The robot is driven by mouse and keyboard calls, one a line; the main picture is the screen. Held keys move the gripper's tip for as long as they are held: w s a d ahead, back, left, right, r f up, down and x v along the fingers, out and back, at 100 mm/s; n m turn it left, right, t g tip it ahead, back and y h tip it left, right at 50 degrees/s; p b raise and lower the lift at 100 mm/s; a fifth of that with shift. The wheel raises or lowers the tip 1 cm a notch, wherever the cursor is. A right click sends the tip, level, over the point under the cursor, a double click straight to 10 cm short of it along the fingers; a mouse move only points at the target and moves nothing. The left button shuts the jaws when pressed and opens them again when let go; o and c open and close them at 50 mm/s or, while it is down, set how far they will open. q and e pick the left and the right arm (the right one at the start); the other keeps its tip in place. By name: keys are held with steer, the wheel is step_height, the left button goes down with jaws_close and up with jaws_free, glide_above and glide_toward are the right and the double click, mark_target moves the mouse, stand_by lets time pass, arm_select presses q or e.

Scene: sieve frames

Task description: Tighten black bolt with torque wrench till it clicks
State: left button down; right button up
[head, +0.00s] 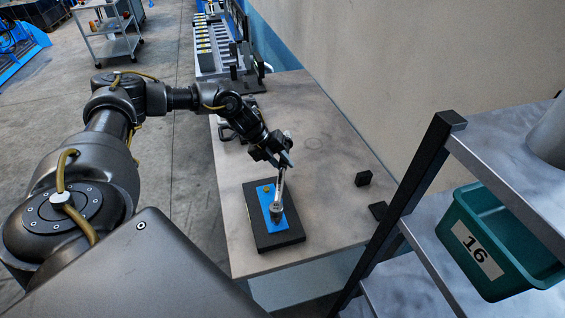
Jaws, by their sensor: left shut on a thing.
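My left gripper (283,158) is shut on the torque wrench (281,186), a silvery tool, near its upper end. The wrench slants down from the gripper to its dark head (276,212). The head sits over the near part of a blue plate (265,194) on a black base (262,239). The black bolt cannot be made out; the wrench head covers that spot, and I cannot tell whether the two are engaged. A small yellowish bolt (267,189) shows at the far part of the blue plate. My right gripper is not in view.
The base rests on a worn table (335,170) along a wall. Small black blocks (363,179) lie to the right. A metal shelf with a green bin marked 16 (500,250) stands at the right. Dark equipment (250,80) stands at the table's far end.

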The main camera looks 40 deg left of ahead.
arm_select(q)
steer(key=shift+f+b, duration=0.35)
steer(key=shift+f, duration=0.15)
stand_by(0.3)
steer(key=shift+r, duration=0.25)
steer(key=shift+r+p, duration=0.4)
steer(key=shift+p, duration=0.15)
stand_by(0.3)
steer(key=shift+f+b, duration=0.4)
steer(key=shift+f, duration=0.2)
stand_by(0.3)
steer(key=shift+r, duration=0.2)
steer(key=shift+r+p, duration=0.5)
steer(key=shift+p, duration=0.15)
steer(key=shift+d, duration=0.1)
stand_by(0.4)
